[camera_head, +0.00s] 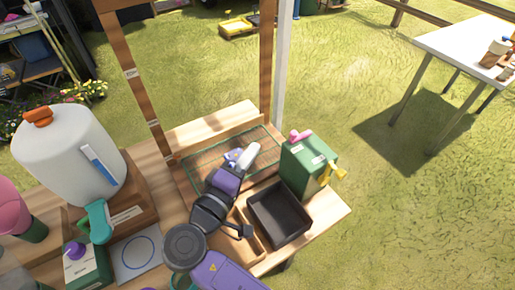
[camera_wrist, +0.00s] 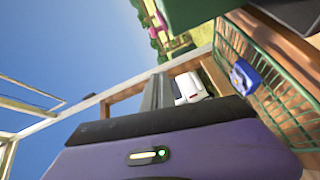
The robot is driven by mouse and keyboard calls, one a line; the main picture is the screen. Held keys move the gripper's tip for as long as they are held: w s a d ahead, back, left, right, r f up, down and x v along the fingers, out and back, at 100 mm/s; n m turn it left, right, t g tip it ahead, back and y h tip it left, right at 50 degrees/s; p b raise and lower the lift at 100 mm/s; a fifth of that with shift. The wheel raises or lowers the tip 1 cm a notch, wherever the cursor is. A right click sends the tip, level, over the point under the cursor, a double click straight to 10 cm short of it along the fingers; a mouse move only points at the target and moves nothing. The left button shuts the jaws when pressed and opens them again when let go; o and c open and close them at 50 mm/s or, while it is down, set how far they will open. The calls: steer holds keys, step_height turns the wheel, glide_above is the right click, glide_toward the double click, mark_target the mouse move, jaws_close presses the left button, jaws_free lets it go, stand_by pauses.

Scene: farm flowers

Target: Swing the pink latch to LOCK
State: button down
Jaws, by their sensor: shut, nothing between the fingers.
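The pink latch (camera_head: 300,136) sits on the top back edge of a green box (camera_head: 309,166) at the right of the wooden bench in the head view. Pale labels show on the box, too small to read. A yellow handle (camera_head: 336,172) sticks out from its right side. My gripper (camera_head: 246,157) is shut and empty over the wire rack, left of the green box and apart from the latch. The latch cannot be made out in the wrist view, where a dark green surface (camera_wrist: 190,12) fills part of the top.
A black tray (camera_head: 279,214) stands in front of the green box. A green wire rack (camera_head: 208,160) lies behind, with a small blue item (camera_wrist: 243,77) by it in the wrist view. Wooden posts (camera_head: 267,60) rise behind. A white tank (camera_head: 70,150) stands left.

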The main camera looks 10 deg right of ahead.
steer(key=w+d+f+p, duration=0.1)
steer(key=w+d+p, duration=0.2)
steer(key=d, duration=0.5)
steer(key=shift+x, duration=0.75)
steer(key=shift+s+n+t+y, duration=0.3)
steer(key=shift+n+y, duration=0.1)
steer(key=shift+y, duration=0.1)
